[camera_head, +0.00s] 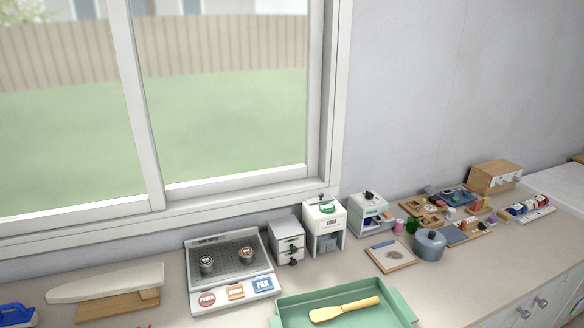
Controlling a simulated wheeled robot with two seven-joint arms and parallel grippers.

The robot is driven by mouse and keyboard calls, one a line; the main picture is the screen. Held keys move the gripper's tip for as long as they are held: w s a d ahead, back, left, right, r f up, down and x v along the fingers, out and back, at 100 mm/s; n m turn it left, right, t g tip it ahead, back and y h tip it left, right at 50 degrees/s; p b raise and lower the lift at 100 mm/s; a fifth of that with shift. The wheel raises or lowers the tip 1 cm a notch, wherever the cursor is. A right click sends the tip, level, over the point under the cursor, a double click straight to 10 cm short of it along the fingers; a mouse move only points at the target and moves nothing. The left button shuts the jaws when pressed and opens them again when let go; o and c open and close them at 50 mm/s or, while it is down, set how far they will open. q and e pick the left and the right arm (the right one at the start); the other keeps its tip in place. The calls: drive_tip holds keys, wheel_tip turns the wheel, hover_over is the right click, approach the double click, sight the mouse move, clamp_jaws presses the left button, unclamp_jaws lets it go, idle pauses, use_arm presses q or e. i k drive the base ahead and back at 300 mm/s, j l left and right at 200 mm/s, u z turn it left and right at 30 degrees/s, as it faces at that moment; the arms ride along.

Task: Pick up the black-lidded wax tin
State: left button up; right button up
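Two small round tins stand on the dark mesh top of a white panel box (200,285) on the counter, left of centre. The left tin (206,265) has a dark body and a black top with a pale label. The right tin (246,255) has a brownish top, also with a pale label. The lettering on both is too small to read surely. Neither of my grippers shows in this view.
A green tray (400,306) with a yellow-handled spatula (343,309) lies in front. Small white machines (324,228) stand to the right. A blue-grey pot (429,245) and many small items fill the right counter. An ironing-board-shaped piece (105,284) is at left.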

sight(206, 264)
drive_tip(key=k+j+z, duration=0.15)
drive_tip(key=j+z, duration=0.15)
drive_tip(key=z, duration=0.2)
drive_tip(key=k+j+z, duration=0.2)
drive_tip(key=z, duration=0.25)
